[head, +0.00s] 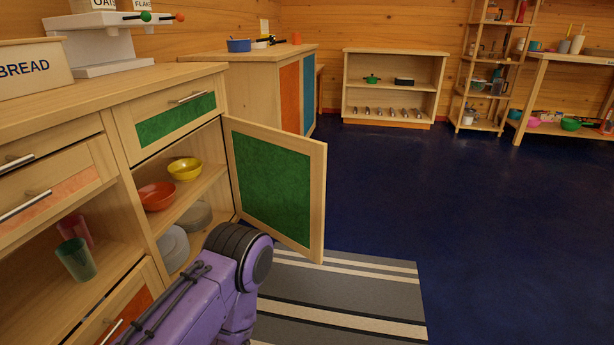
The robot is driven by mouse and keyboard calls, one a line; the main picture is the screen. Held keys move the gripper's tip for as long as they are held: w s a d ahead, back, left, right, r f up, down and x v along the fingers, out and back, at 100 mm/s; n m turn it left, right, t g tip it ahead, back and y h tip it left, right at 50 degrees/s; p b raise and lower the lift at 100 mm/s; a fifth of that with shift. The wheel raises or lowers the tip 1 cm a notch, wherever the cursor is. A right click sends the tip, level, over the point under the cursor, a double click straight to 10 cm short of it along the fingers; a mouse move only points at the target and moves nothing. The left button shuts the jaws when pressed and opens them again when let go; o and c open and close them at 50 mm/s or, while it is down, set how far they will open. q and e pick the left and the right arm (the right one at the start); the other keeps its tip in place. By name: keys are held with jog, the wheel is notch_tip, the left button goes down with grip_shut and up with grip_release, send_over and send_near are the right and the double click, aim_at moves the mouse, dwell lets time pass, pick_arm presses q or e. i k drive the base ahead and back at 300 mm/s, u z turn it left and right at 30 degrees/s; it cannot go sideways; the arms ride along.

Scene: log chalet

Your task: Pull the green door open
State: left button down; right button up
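The green door (272,185) has a green panel in a pale wood frame. It stands wide open, swung out from the cabinet on its far-side edge. Inside the open cabinet are a red bowl (156,196) and a yellow bowl (185,169) on the shelf, with grey plates (196,216) below. My purple arm comes in from the bottom, in front of the cabinet and the lower part of the door. The fingers of my grippers do not show, and I cannot tell whether the arm touches the door.
A drawer with a green front (176,116) sits above the opening. A striped rug (340,290) lies on the dark blue floor (420,190), which is clear to the right. A low shelf (394,87) and a second counter (262,60) stand at the back.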

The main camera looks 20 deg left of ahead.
aim_at(278, 178)
jog(key=u, duration=0.05)
jog(key=k, duration=0.6)
jog(key=z, duration=0.8)
jog(key=i, duration=1)
jog(key=u, duration=0.45)
jog(key=i, duration=1)
jog(key=u, duration=0.85)
